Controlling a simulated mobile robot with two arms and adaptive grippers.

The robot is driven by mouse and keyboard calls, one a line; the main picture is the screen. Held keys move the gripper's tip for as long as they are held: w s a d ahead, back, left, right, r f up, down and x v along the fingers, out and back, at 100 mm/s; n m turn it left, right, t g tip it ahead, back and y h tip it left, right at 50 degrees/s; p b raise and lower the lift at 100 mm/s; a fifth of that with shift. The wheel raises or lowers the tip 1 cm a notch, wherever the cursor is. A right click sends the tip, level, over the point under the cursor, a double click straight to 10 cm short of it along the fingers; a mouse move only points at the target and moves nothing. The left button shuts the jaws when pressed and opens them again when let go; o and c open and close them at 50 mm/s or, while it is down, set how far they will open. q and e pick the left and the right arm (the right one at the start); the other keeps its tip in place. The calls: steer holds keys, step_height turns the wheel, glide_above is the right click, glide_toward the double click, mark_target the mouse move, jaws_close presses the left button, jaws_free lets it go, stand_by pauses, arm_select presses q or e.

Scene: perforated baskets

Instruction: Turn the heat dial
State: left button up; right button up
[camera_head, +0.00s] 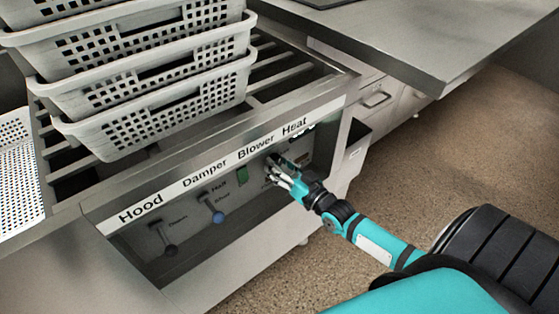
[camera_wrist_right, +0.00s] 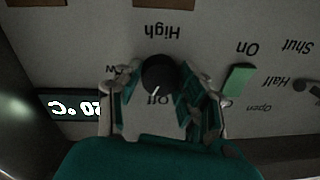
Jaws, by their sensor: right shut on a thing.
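The heat dial (camera_wrist_right: 158,76) is a round black knob with a white pointer mark, in the middle of the right wrist view. The word "Off" shows just below it there, and "High" above it, both upside down. My right gripper (camera_wrist_right: 160,94) has its fingers on both sides of the dial and is shut on it. In the head view my right gripper (camera_head: 279,170) reaches the panel under the "Heat" label and mostly hides the dial. My left gripper is not in view.
A green blower switch (camera_head: 242,175), a blue-ended damper lever (camera_head: 216,213) and a dark hood lever (camera_head: 168,246) sit left of the dial. A lit display (camera_wrist_right: 74,107) shows beside it. Stacked white perforated baskets (camera_head: 160,105) stand above the panel.

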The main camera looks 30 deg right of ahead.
arm_select(q)
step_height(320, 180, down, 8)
steer(key=p, duration=0.2)
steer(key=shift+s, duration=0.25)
arm_select(e)
steer(key=shift+m+t+h, duration=0.3)
steer(key=shift+m+h, duration=0.2)
steer(key=shift+m, duration=6.2)
steer(key=o, duration=1.1)
steer(key=shift+o, duration=0.2)
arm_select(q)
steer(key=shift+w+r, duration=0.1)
arm_select(e)
steer(key=shift+a, duration=0.1)
